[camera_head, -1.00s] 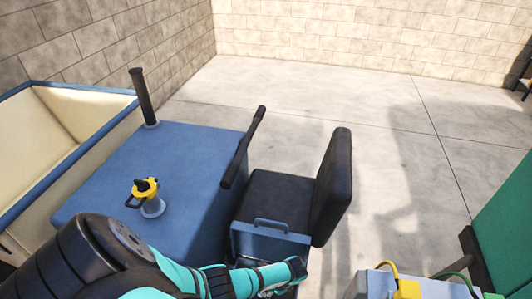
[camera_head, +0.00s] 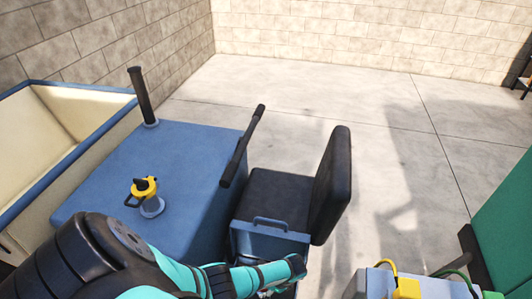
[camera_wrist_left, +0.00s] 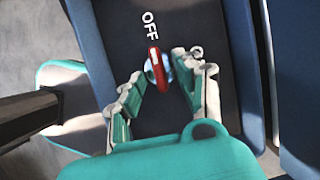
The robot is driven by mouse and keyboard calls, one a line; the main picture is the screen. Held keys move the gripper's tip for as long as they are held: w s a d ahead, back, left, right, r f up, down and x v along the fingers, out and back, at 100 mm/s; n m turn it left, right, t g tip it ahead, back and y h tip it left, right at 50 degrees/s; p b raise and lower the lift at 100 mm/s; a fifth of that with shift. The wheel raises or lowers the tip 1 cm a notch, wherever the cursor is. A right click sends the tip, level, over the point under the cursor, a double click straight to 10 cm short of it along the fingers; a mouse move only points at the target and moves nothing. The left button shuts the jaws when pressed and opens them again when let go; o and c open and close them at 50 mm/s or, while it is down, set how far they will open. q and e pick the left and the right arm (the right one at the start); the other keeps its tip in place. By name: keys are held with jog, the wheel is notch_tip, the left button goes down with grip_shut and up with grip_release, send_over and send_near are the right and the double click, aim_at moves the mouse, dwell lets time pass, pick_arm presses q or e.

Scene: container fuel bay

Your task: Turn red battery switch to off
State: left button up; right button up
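The red battery switch (camera_wrist_left: 157,70) shows in the left wrist view as a narrow red handle on a round silvery base, set on a dark panel (camera_wrist_left: 180,15). A white OFF label (camera_wrist_left: 149,24) is just above the handle's upper end, and the handle runs nearly upright in the picture. My left gripper (camera_wrist_left: 160,72) is open, with one finger on each side of the handle; gaps show, and contact cannot be told. In the head view, my left gripper's end is low at the bottom edge, and the switch is hidden there. My right gripper is out of view.
A blue vehicle body (camera_head: 185,150) with a yellow-handled fitting (camera_head: 146,188) stands left of a black seat (camera_head: 332,185). A grey box (camera_head: 378,280) with yellow and green cables is at bottom right, beside a green panel (camera_head: 505,225). The floor behind is clear.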

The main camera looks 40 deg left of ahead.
pick_arm(q)
jog(key=shift+r, duration=0.1)
jog(key=v, duration=1.1)
jog(key=shift+d+r, duration=0.2)
jog(key=shift+r, duration=0.15)
